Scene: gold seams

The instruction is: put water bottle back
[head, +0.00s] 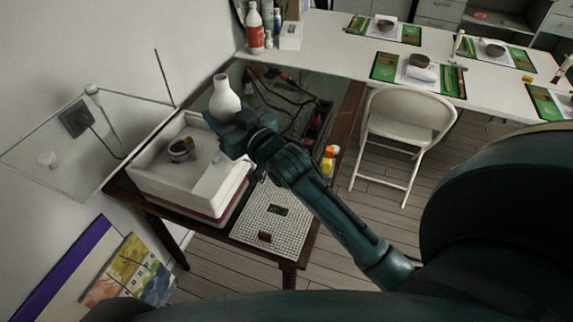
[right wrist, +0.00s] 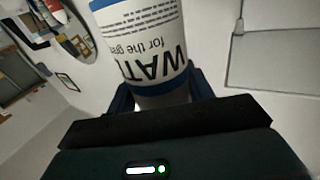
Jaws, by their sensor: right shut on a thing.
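The white water bottle (head: 224,98) is held by my right gripper (head: 230,122) above the back edge of the white basin on the table. In the right wrist view the water bottle (right wrist: 143,45) shows black lettering and blue bands, and it sits between the fingers of my right gripper (right wrist: 165,95). The gripper is shut on it. In the head view the bottle looks roughly upright with its neck up. Its lower part is hidden behind the gripper. My left gripper is not in view.
The white basin (head: 180,189) holds a small dark round item (head: 180,150). A perforated mat (head: 272,222) lies beside it. Cables and a yellow-and-white bottle (head: 328,160) are to the right. A white chair (head: 402,125) and long white table (head: 335,52) stand beyond. A clear panel (head: 60,150) is at left.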

